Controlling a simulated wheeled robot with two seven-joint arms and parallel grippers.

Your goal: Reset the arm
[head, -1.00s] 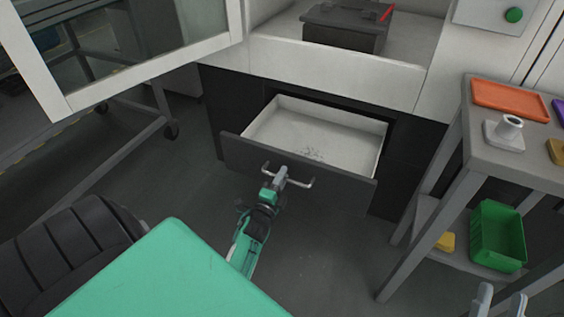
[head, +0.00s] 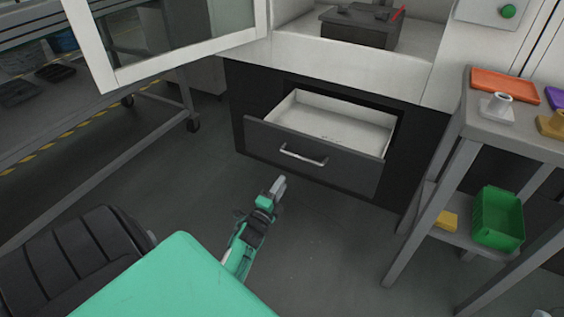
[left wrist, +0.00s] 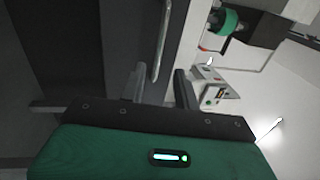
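My left gripper (head: 279,186) stands in front of the drawer, apart from its handle, with empty floor around it in the head view. In the left wrist view the two fingers of this gripper (left wrist: 160,84) are apart with nothing between them. The drawer handle (head: 303,155) is a silver bar on the dark drawer front (head: 345,173). The handle also shows in the left wrist view (left wrist: 163,45), ahead of the fingers. The drawer is pulled open. At the bottom right edge of the head view only a small pale tip shows, perhaps of my right gripper.
A grey shelf stand (head: 452,150) on the right holds an orange tray (head: 504,85), a white fitting and a green bin (head: 498,220). A white-framed glass door (head: 180,65) hangs open at upper left. The floor before the drawer is clear.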

